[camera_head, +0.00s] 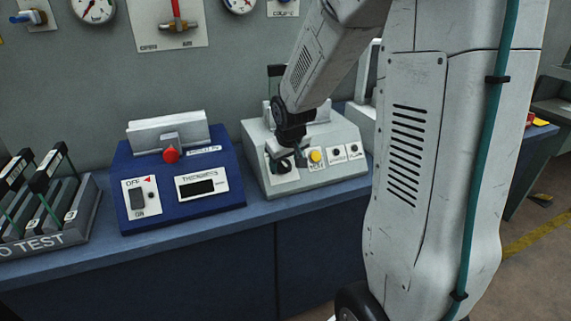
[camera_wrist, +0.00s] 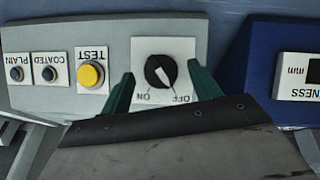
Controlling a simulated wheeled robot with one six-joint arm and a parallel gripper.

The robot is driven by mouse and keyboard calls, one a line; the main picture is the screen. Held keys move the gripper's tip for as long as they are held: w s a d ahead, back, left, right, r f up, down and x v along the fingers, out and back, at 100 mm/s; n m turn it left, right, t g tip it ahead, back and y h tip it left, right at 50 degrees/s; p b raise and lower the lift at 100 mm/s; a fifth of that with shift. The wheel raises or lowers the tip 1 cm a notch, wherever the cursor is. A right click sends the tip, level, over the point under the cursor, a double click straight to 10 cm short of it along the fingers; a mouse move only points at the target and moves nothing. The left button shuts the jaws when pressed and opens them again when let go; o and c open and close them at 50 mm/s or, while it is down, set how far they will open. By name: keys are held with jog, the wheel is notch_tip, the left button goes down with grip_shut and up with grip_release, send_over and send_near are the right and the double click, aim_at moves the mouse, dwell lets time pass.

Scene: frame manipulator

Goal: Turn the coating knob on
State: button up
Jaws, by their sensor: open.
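The black rotary knob (camera_wrist: 158,71) sits on a white plate marked ON and OFF, shown upside down in the wrist view. Its pale pointer line slants toward the OFF label. The plate is on the sloped front of a grey machine (camera_head: 336,130). My gripper (camera_wrist: 162,84) is open, with one green finger on each side of the knob and gaps between them. In the head view my gripper (camera_head: 286,158) is at the machine's left front, and it partly hides the knob.
Beside the knob are a yellow TEST button (camera_wrist: 91,75) and small COATED (camera_wrist: 48,73) and PLAIN (camera_wrist: 16,74) buttons. A blue thickness machine (camera_head: 180,185) stands to the left in the head view, then a test rack (camera_head: 80,225).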

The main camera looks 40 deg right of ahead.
jog(key=shift+w+d+f, duration=0.1)
jog(key=shift+w+f, duration=0.2)
jog(key=shift+f, duration=0.35)
jog(key=c, duration=1)
